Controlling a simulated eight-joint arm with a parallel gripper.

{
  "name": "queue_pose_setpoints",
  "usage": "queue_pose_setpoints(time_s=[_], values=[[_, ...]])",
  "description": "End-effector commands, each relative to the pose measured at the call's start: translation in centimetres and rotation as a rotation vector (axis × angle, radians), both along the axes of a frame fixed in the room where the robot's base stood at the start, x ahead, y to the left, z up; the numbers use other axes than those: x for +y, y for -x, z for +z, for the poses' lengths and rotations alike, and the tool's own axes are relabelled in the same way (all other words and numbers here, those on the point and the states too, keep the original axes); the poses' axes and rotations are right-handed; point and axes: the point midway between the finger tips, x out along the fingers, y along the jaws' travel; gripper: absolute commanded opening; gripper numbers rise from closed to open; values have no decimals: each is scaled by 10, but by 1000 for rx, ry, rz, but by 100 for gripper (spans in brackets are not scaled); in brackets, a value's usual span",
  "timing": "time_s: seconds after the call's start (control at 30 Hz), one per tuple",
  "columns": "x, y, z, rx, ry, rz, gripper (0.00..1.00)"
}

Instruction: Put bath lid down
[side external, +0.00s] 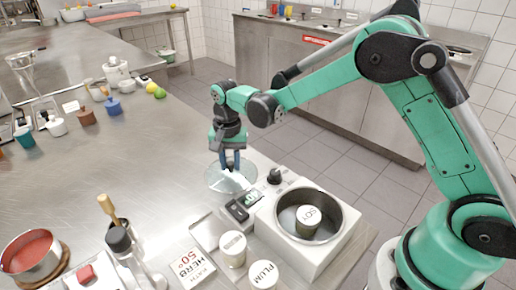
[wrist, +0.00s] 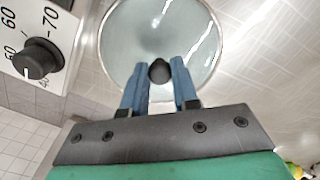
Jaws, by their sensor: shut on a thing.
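The bath lid (side external: 224,184) is a round clear glass disc with a thin rim and a black knob. My gripper (side external: 229,165) is shut on that knob, with the lid below the fingers. In the wrist view the blue fingers (wrist: 160,88) pinch the knob from both sides and the lid (wrist: 122,40) looks whole. The lid is over the steel counter, beyond and left of the bath (side external: 345,222); I cannot tell whether it touches the counter. The bath's round well is uncovered and holds a jar labelled SOY (side external: 308,218).
The bath's dial (side external: 274,176) and display (side external: 250,197) are near the lid's right side. Labelled jars (side external: 233,248) and a HERB BATH 50° card (side external: 192,267) stand in front. A red-filled pot (side external: 32,255) is at left. The counter left of the lid is clear.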

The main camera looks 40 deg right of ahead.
Motion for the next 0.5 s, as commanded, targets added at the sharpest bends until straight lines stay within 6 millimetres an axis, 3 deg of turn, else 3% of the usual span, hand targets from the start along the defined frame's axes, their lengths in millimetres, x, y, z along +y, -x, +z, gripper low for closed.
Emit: queue_pose_setpoints(time_s=[0.03, 0.07, 0.13, 0.5], values=[[0, 0, -2, 0, 0, 0, 0], [0, 0, -1, 0, 0, 0, 33], [0, 0, -1, 0, 0, 0, 53], [0, 0, 2, 0, 0, 0, 56]])
